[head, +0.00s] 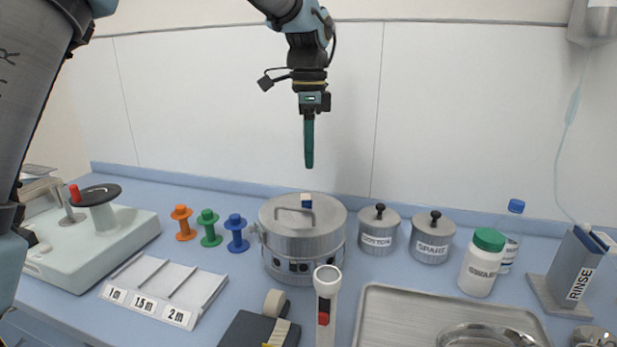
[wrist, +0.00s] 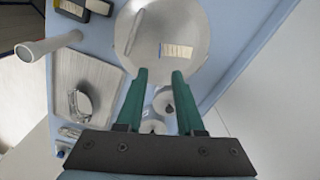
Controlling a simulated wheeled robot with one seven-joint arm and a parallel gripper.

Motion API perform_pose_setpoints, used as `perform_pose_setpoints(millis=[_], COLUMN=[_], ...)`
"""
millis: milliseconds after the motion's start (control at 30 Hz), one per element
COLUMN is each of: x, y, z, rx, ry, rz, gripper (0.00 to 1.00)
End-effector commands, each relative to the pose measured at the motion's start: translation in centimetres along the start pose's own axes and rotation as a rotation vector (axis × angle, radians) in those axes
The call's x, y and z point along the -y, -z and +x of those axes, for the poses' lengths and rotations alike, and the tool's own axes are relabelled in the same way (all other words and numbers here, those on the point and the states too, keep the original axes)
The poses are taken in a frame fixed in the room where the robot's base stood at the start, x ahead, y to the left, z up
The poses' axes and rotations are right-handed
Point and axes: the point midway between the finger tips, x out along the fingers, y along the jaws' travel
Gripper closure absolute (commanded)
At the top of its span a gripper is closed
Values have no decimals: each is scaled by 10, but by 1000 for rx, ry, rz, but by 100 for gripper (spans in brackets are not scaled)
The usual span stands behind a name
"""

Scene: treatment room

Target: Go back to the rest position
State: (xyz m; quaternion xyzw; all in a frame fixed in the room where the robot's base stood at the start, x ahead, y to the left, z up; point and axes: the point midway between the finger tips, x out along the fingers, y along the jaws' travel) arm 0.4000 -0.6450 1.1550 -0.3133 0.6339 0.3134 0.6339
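My gripper (head: 309,142) hangs pointing down above the counter, over the back of a round metal drum (head: 303,240) and well clear of its lid. In the head view its green fingers are seen edge-on and overlap. In the wrist view my gripper (wrist: 160,78) has its two green fingers apart with nothing between them.
Lidded pots (head: 378,229), a white bottle (head: 482,262) and a rinse stand (head: 573,270) stand right. A steel tray (head: 375,318) and an upright torch (head: 326,300) are in front. Coloured spools (head: 209,228), a labelled rack (head: 165,290) and a winding machine (head: 95,235) stand left. Air around my gripper is free.

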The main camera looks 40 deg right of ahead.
Motion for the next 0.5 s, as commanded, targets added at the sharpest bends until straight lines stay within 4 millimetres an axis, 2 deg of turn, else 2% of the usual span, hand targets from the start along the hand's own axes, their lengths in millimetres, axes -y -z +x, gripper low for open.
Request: perform_pose_setpoints(millis=[133,367,467,500], x=[0,0,2,4], y=[0,-1,-15,-28], z=[-11,-13,-10,-7], rx=[0,0,0,-1], ry=[0,0,2,4], rz=[0,-3,-49,-90], gripper=[63,63,63,63])
